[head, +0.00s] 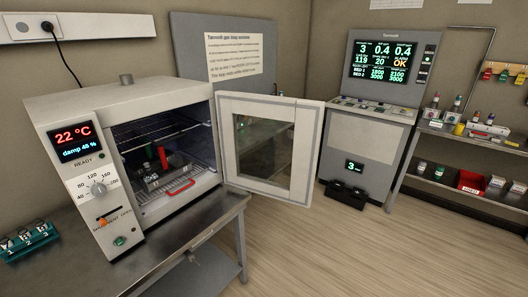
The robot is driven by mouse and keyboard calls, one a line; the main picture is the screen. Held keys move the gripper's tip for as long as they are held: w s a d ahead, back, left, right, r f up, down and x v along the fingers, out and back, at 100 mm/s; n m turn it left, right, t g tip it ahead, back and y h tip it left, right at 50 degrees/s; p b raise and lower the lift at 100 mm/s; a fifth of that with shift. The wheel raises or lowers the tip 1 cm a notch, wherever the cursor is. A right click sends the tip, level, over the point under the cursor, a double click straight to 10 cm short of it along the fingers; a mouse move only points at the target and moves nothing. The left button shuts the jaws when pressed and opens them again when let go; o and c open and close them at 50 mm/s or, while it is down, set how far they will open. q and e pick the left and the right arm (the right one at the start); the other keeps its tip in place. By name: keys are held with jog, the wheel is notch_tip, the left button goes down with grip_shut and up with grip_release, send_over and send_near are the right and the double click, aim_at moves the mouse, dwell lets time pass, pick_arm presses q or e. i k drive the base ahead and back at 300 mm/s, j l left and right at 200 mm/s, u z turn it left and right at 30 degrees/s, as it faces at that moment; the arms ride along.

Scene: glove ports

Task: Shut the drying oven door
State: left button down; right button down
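The drying oven (136,97) is a white box with a red and blue display, standing on a metal table at the left. Its door (309,150), a white frame with a glass window, is hinged at the right side of the opening and stands wide open, swung out to the right. Inside the oven are wire racks (160,130) and, lower down, a grey tray-like item (165,176) with a red handle and upright red and dark green pieces. Neither of my grippers shows in the head view.
The metal table (65,262) carries a small rack of numbered dark green items (28,238) at its left. A grey console (378,110) with a screen stands behind the door. Shelves (470,150) with small items stand at the right. The wooden floor in front is clear.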

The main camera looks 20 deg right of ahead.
aim_at(307, 114)
jog(key=i+l+u, duration=0.15)
jog(key=l+u, duration=0.25)
jog(key=l, duration=0.65)
jog(key=l+u, duration=0.45)
jog(key=l, duration=0.6)
jog(key=l+u, duration=0.4)
jog(key=l, duration=0.7)
jog(key=i+l+u, duration=0.2)
jog(key=l, duration=0.15)
jog(key=l+u, duration=0.2)
jog(key=l, duration=0.2)
jog(key=i+l+u, duration=0.15)
jog(key=l, duration=0.25)
jog(key=i+l+u, duration=0.15)
jog(key=l+u, duration=0.1)
jog(key=l, duration=0.25)
